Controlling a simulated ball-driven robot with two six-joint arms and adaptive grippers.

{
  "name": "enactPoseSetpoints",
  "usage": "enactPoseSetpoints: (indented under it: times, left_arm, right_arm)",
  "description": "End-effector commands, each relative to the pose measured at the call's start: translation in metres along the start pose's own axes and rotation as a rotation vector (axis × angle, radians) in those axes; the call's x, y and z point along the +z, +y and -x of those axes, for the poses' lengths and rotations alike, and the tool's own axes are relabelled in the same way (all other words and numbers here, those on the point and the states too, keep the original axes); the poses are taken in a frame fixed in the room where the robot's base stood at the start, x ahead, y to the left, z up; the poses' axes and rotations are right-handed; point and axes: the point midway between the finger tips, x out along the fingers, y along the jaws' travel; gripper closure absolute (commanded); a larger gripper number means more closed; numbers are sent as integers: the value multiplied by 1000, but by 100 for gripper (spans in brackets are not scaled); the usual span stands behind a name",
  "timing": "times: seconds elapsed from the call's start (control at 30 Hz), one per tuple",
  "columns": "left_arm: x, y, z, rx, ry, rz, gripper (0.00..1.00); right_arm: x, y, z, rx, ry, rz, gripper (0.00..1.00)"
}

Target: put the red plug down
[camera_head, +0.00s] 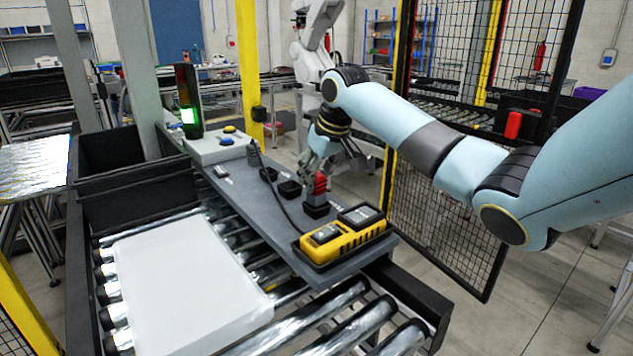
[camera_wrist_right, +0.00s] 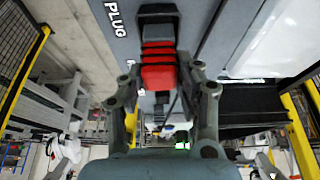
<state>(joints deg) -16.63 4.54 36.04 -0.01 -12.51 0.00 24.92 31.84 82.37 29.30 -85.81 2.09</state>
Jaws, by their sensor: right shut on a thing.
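The red plug (camera_head: 318,186) is upright at the right edge of the grey shelf, at or just above a small black holder (camera_head: 316,209). I cannot tell whether it rests in it. My right gripper (camera_head: 320,168) reaches down from above and is shut on the red plug. In the right wrist view the red plug (camera_wrist_right: 158,66) sits between the fingers (camera_wrist_right: 160,88), its far end meeting a black part (camera_wrist_right: 157,20). The word PLUG shows on the grey surface beside it. My left gripper is not in view.
The grey shelf (camera_head: 243,198) also carries two black holders (camera_head: 290,188) (camera_head: 268,174), a dark cable and a yellow-black device (camera_head: 345,238) in front. A white box (camera_head: 185,287) lies on the rollers at left. A black mesh fence (camera_head: 440,215) stands to the right.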

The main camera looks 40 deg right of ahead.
Motion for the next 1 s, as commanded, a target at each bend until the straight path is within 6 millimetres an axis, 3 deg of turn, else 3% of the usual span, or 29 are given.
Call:
enactPoseSetpoints:
  times: [0.17,0.5,0.53,0.67,0.7,1.0]
  left_arm:
    - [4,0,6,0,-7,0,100]
    - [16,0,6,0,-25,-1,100]
    - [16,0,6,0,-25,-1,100]
    - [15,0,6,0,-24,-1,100]
    - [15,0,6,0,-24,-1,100]
    - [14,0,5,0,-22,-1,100]
  right_arm:
    - [8,0,-20,0,-1,1,100]
    - [10,0,-23,0,-1,1,100]
    - [10,0,-23,0,0,1,65]
    - [10,0,-23,0,0,1,48]
    - [10,0,-23,0,0,1,44]
    - [9,0,-21,1,1,2,44]
